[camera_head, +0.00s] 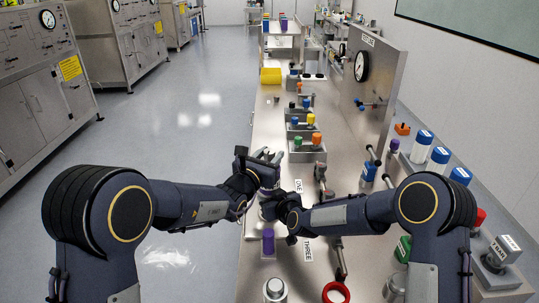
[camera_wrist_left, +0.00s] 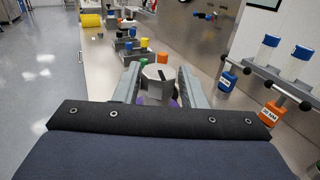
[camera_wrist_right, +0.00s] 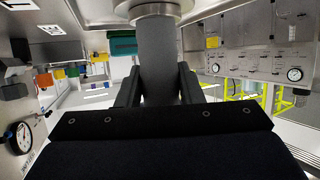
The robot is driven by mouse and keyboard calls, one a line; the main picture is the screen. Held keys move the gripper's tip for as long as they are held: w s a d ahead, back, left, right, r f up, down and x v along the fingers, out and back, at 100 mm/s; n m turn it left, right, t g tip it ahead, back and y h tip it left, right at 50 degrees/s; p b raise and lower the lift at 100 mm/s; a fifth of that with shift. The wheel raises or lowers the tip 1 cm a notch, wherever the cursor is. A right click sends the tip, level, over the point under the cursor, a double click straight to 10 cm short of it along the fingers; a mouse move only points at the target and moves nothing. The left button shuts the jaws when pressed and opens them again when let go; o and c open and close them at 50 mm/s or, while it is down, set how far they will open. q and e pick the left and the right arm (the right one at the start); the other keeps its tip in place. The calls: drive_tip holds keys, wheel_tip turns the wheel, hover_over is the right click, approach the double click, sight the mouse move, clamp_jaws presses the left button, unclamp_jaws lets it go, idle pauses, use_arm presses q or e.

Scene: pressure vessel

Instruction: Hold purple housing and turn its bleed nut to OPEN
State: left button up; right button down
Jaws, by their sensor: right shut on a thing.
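My left gripper (camera_head: 264,157) points down over the grey bleed nut (camera_wrist_left: 158,80). In the left wrist view its two fingers (camera_wrist_left: 158,86) stand apart, one on each side of the nut. A little of the purple housing (camera_wrist_left: 175,103) shows below the nut. My right gripper (camera_head: 272,208) comes in from the right, just below the left one. In the right wrist view its fingers (camera_wrist_right: 158,88) are shut on a dark grey cylindrical body (camera_wrist_right: 158,55) under a round metal flange (camera_wrist_right: 155,9). The nut's markings are too small to read.
Another purple cylinder (camera_head: 268,238) stands nearer on the bench. A metal cylinder (camera_head: 275,290) and a red ring (camera_head: 336,292) lie at the front. Grey bins with coloured parts (camera_head: 305,140) stand beyond the grippers. An upright panel with a gauge (camera_head: 361,66) rises at the right.

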use_arm(q)
drive_tip(key=shift+o, duration=1.2)
drive_tip(key=shift+a+r, duration=0.1)
drive_tip(key=shift+s, duration=0.1)
drive_tip(key=v, duration=1.1)
drive_tip(key=shift+s+a, duration=0.2)
drive_tip(key=shift+s, duration=0.15)
